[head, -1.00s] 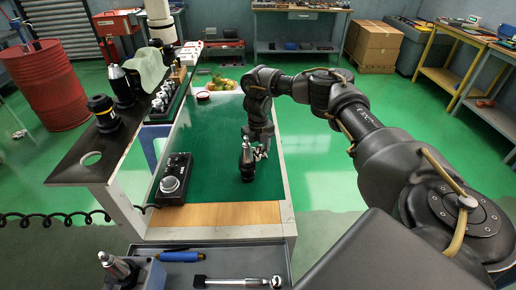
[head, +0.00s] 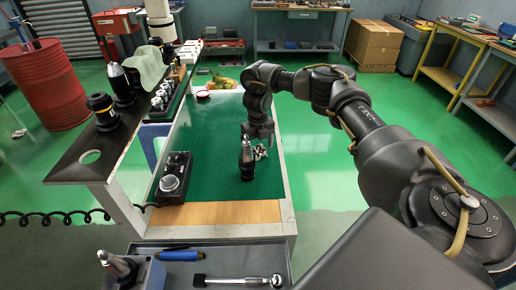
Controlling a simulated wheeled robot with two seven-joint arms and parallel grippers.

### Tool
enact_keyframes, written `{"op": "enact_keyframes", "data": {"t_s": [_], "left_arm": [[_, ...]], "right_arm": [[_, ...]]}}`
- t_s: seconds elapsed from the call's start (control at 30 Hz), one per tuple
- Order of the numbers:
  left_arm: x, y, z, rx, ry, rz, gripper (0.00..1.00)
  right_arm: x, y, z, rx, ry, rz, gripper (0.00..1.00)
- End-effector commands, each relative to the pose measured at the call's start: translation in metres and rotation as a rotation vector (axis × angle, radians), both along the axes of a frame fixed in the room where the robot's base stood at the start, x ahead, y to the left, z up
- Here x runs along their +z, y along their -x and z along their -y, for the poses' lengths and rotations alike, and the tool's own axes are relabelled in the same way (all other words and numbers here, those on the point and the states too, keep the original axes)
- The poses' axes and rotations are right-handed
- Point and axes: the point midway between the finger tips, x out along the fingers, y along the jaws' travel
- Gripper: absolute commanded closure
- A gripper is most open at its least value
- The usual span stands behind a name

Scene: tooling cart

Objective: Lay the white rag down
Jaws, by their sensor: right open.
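A small crumpled white rag (head: 260,153) lies on the green mat (head: 215,125), just right of an upright dark tool holder with a metal tip (head: 247,160). It is small in the head view, so its folds are hard to make out. My right gripper (head: 259,140) points down just above the rag and behind the holder. Its jaws are open, and it looks clear of the rag. My left gripper is not in view.
A black control box with a knob (head: 173,178) stands on the mat's left. A raised dark shelf (head: 70,165) carries tool holders and a pale cloth (head: 147,66). A grey tray (head: 225,265) with a torque wrench (head: 238,281) is in front. The mat's middle is clear.

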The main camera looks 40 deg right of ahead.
Motion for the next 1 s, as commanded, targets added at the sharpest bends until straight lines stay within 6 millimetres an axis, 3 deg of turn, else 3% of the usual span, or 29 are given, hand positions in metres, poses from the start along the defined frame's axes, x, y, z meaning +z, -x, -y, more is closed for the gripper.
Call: {"op": "enact_keyframes", "data": {"t_s": [0.07,0.3,0.47,1.0], "left_arm": [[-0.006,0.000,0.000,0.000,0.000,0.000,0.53],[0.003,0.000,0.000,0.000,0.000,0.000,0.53],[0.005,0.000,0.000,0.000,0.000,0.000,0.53],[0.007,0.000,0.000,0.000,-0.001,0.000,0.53]], "right_arm": [[0.013,-0.001,0.000,-0.001,-0.001,0.005,0.16],[0.065,-0.001,0.001,0.002,0.001,0.006,0.16],[0.087,-0.001,0.000,0.001,0.001,0.004,0.16],[0.098,0.000,0.000,0.000,0.000,0.001,0.16]]}}
